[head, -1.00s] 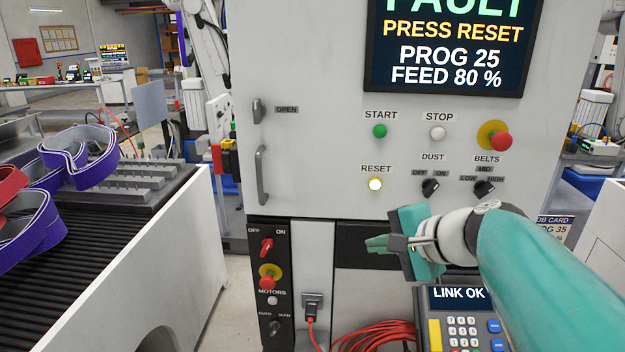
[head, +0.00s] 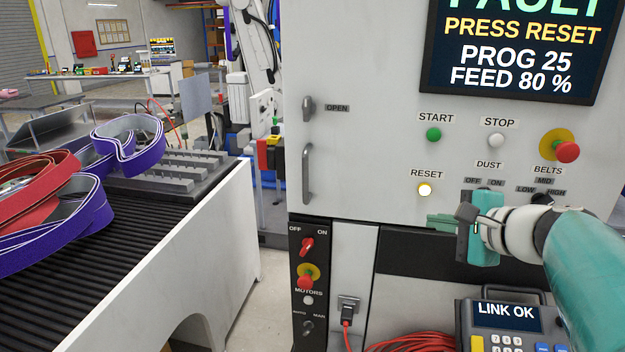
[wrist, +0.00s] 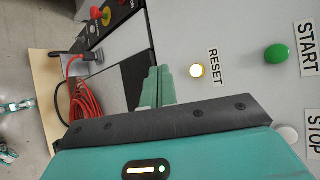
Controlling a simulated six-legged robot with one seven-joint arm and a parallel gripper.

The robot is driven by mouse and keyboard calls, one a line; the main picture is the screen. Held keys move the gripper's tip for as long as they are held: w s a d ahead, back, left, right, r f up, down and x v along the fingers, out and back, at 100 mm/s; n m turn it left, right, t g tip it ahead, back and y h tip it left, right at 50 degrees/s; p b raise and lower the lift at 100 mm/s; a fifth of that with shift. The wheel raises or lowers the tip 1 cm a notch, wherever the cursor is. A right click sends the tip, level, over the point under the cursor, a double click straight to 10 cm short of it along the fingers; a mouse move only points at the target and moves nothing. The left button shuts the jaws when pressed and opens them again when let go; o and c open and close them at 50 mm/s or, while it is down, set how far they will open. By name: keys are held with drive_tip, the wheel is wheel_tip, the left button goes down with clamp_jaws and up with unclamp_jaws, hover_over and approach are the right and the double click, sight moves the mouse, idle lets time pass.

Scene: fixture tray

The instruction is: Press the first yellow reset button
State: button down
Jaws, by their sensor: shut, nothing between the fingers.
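In the wrist view the button (wrist: 197,71) glows to the right of the fingertips. My gripper (head: 432,222) is shut and empty, with teal fingers pointing left, below and slightly right of the button in the head view. The shut fingers (wrist: 158,85) also show in the wrist view, apart from the button. How far they stand off the panel is hard to tell.
The green START button (head: 433,134), white STOP button (head: 496,140) and red emergency button (head: 568,152) are close by. The screen (head: 515,55) reads PRESS RESET. A keypad unit (head: 500,315) stands below my arm. A conveyor (head: 110,215) with belts is at left.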

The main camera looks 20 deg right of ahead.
sight(433, 198)
drive_tip(key=shift+w+d, duration=0.75)
drive_tip(key=shift+w, duration=0.4)
drive_tip(key=shift+w+d, duration=0.7)
drive_tip(key=shift+w, duration=0.45)
drive_tip(key=shift+w+d, duration=0.75)
drive_tip(key=shift+w, duration=0.4)
drive_tip(key=shift+w+d, duration=0.2)
drive_tip(key=shift+w, duration=0.15)
drive_tip(key=shift+w+d+r, duration=0.1)
drive_tip(key=shift+w+d, duration=0.2)
drive_tip(key=shift+w, duration=0.05)
drive_tip(key=shift+s+a, duration=0.1)
idle(0.3)
drive_tip(key=shift+s+a, duration=0.4)
drive_tip(key=shift+s, duration=0.2)
drive_tip(key=s+a, duration=0.1)
drive_tip(key=s, duration=0.1)
drive_tip(key=s+a, duration=0.2)
idle(0.5)
